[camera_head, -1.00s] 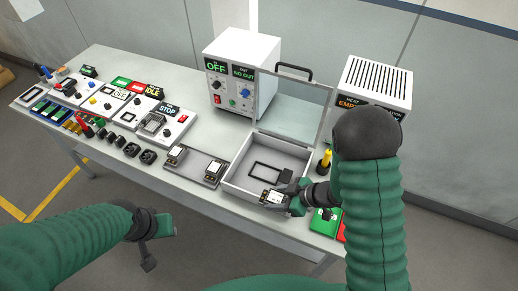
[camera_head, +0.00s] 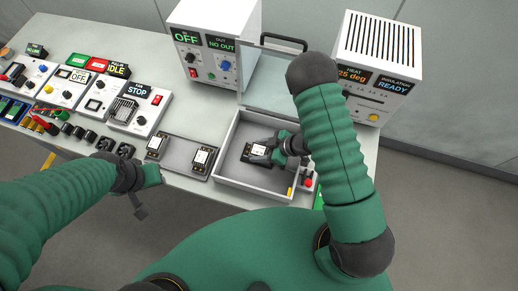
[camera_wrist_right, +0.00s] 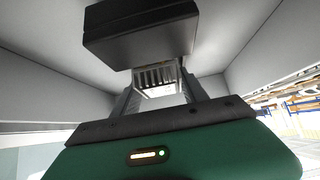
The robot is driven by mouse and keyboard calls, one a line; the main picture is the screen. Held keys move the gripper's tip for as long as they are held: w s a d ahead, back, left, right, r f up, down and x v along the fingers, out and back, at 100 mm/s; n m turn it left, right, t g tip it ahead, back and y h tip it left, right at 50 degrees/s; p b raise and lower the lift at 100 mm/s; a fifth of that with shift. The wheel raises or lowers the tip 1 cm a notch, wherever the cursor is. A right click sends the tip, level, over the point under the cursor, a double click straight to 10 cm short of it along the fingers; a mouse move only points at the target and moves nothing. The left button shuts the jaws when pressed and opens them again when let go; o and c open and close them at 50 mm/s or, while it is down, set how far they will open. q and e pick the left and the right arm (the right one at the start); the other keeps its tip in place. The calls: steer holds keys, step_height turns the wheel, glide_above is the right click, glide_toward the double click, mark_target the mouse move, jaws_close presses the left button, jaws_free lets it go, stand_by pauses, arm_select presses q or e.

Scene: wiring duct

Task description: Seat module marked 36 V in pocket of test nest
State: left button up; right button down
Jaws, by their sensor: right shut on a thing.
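The test nest (camera_head: 246,189) is a pale open-topped box with its clear lid (camera_head: 272,92) raised at the back. My right gripper (camera_head: 270,155) reaches inside it, shut on a small dark module with a white label (camera_head: 259,148). The label's print is too small to read. In the right wrist view, the module (camera_wrist_right: 160,79) sits between the fingers, close to a black block (camera_wrist_right: 140,30). The pocket is hidden under the module and gripper; I cannot tell whether the module touches it. My left gripper (camera_head: 138,205) hangs in front of the table; its jaws are unclear.
A grey tray (camera_head: 180,165) with two labelled modules lies left of the box. A power supply (camera_head: 215,50) reading OFF and NO OUT stands behind. A vented tester (camera_head: 375,65) reading 25 deg and READY stands right. Switch panels fill the left side.

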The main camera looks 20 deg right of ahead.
steer(key=shift+d+f, duration=0.1)
steer(key=shift+d, duration=0.1)
steer(key=shift+s+a, duration=0.2)
steer(key=shift+a, duration=0.2)
steer(key=c, duration=0.6)
jaws_free()
steer(key=shift+a, duration=0.1)
steer(key=shift+d+f, duration=0.2)
steer(key=shift+d, duration=0.1)
